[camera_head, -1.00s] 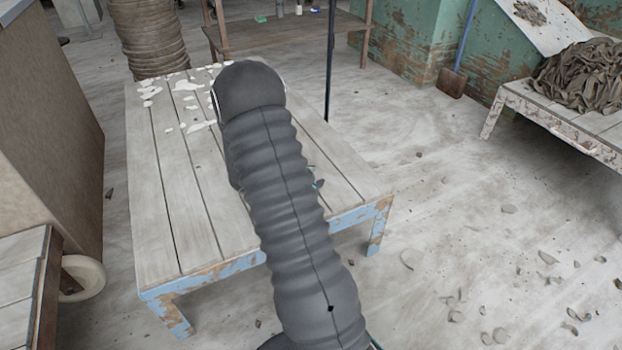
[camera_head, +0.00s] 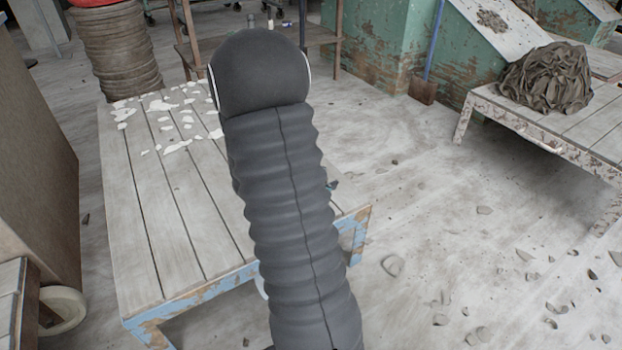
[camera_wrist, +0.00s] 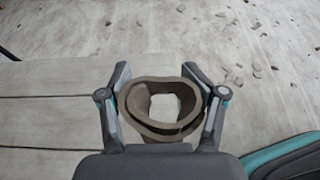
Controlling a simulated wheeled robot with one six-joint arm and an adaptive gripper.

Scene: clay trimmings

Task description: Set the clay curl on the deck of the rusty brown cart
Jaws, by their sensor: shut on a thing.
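The clay curl (camera_wrist: 163,130) is a grey-brown ring with a hole through its middle. In the wrist view my gripper (camera_wrist: 160,104) is shut on it, with one finger on each side. It is held over or near the edge of a pale plank surface. In the head view my dark arm hides the gripper and the curl. A low plank deck with a brown edge (camera_head: 31,300) is cut off at the lower left; I cannot tell whether it belongs to the rusty brown cart.
A plank table (camera_head: 150,225) with a peeling blue frame and white flakes stands under my arm. A brown cabinet (camera_head: 35,170) and a pale wheel (camera_head: 62,312) are at left. Bare floor with scattered chips lies between.

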